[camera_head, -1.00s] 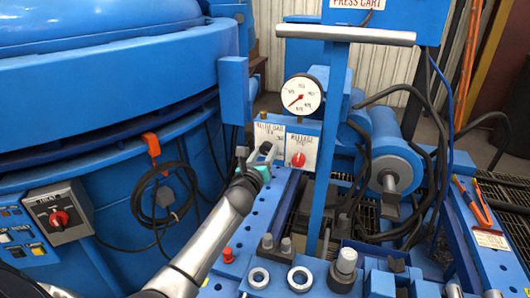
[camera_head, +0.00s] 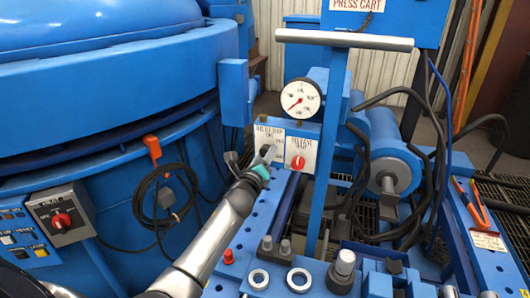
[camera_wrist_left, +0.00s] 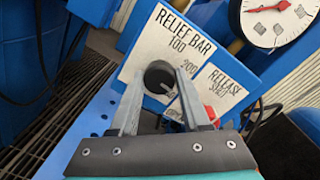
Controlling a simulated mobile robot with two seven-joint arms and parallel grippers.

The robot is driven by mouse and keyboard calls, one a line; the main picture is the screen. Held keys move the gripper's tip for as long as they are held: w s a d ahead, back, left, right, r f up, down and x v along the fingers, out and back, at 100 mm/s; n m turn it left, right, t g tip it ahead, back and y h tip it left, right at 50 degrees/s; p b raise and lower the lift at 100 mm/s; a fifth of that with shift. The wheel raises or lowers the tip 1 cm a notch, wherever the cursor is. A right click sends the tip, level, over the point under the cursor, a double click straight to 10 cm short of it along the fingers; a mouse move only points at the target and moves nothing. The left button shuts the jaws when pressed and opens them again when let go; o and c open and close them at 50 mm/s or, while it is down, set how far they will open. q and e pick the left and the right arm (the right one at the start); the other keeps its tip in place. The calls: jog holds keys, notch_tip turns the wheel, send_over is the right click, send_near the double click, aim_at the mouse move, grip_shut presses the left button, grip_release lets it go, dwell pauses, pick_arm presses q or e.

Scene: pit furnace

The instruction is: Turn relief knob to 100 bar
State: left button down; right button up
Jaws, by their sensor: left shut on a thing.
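The relief knob (camera_wrist_left: 159,76) is a dark round knob on a white plate marked RELIEF BAR (camera_wrist_left: 167,38) in the left wrist view. My left gripper (camera_wrist_left: 157,84) is shut on it, one finger on each side. A pale mark on the knob points toward the lower right of that picture. The plate shows what looks like 100 above the knob and 200 to its right; other figures are partly hidden by a finger. In the head view my left gripper (camera_head: 266,157) covers the knob below the plate's lettering (camera_head: 269,133). My right gripper is not in view.
A red release knob (camera_head: 298,163) sits close to the right of my gripper. A round white gauge (camera_head: 300,97) with a red needle is above. A blue post (camera_head: 329,150) stands to the right. A black cable (camera_head: 150,195) hangs on the furnace at left.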

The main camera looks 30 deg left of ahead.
pick_arm(q)
jog(key=n+p, duration=0.3)
jog(key=n, duration=0.6)
jog(key=shift+r+n+h, duration=0.1)
jog(key=shift+n+h, duration=0.3)
jog(key=n+p, duration=0.2)
jog(key=n, duration=0.2)
jog(key=shift+n+h+p, duration=0.3)
jog(key=shift+n+p, duration=0.5)
jog(key=shift+n, duration=1.7)
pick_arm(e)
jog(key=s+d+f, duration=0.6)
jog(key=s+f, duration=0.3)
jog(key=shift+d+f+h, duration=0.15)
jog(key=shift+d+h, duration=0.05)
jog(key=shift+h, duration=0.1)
pick_arm(q)
jog(key=shift+c, duration=1.9)
grip_release()
jog(key=shift+s, duration=0.1)
